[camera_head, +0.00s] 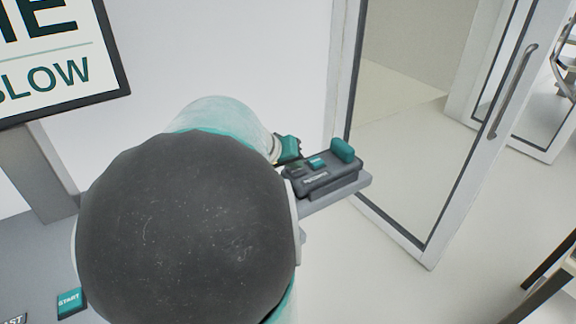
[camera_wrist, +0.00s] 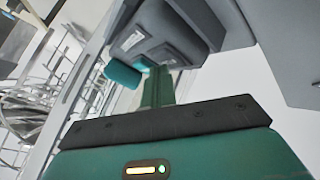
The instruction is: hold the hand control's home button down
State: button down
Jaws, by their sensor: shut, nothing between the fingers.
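The hand control (camera_head: 325,179) is a dark grey box with a teal block (camera_head: 342,150) at its far right end. It sits on a grey ledge, and a teal button (camera_head: 317,162) shows on its top. My gripper (camera_head: 290,149) is at the left end of the control, partly hidden behind my arm. In the wrist view my gripper (camera_wrist: 158,72) is shut and empty. Its fingertips overlap the edge of the hand control (camera_wrist: 170,25), close to a small teal patch. I cannot tell whether they touch or press a button.
A glass door (camera_head: 430,110) with a metal frame stands right of the control. A teal START button (camera_head: 69,301) is on a grey surface at lower left. A dark-edged table is at lower right. Pale floor lies between.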

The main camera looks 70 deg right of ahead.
jog(key=shift+r, duration=0.1)
dwell(0.3)
jog(key=shift+r, duration=0.85)
jog(key=shift+r, duration=2.5)
